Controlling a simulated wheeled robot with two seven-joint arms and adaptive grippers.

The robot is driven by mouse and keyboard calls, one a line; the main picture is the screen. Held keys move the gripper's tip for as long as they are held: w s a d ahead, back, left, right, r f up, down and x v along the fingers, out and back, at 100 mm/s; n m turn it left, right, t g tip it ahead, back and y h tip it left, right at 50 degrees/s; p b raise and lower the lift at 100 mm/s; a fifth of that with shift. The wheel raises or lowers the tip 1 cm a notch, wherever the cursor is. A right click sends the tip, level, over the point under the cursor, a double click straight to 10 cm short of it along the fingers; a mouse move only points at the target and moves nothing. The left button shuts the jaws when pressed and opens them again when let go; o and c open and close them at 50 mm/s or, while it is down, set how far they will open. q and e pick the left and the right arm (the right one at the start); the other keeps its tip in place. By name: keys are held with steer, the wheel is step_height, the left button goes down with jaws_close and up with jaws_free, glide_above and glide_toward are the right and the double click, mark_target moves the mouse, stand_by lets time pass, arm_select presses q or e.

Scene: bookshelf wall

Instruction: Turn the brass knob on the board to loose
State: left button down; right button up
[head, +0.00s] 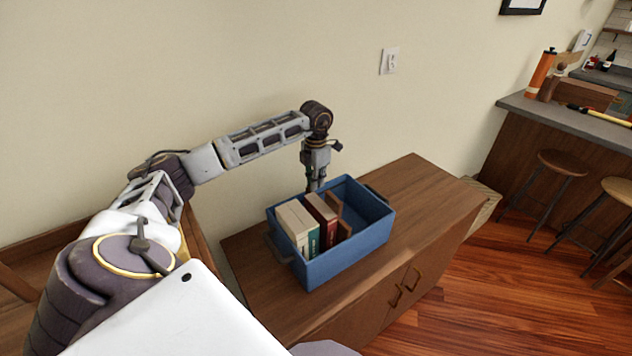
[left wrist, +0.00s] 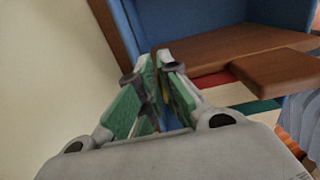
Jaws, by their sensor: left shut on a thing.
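No brass knob and no board show in either view. My left gripper (head: 317,184) points down at the back rim of a blue bin (head: 350,252). In the left wrist view its green-padded fingers (left wrist: 157,62) are close together. A strip of blue shows between them, seemingly the back wall of the bin (left wrist: 207,17), though the exact grip is partly hidden by the fingers. Brown wooden pieces (left wrist: 285,72) lie just right of the fingers inside the bin. My right gripper is in neither view.
The bin holds cream, green and red books (head: 322,212) and stands on a wooden cabinet (head: 415,180) against the wall. The cabinet top is clear right of the bin. A wall switch (head: 389,61) is above. A counter (head: 560,108) with stools (head: 562,163) stands far right.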

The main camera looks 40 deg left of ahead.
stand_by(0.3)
arm_select(q)
steer(key=c, duration=1.9)
jaws_free()
steer(key=shift+r, duration=0.15)
step_height(320, 180, up, 12)
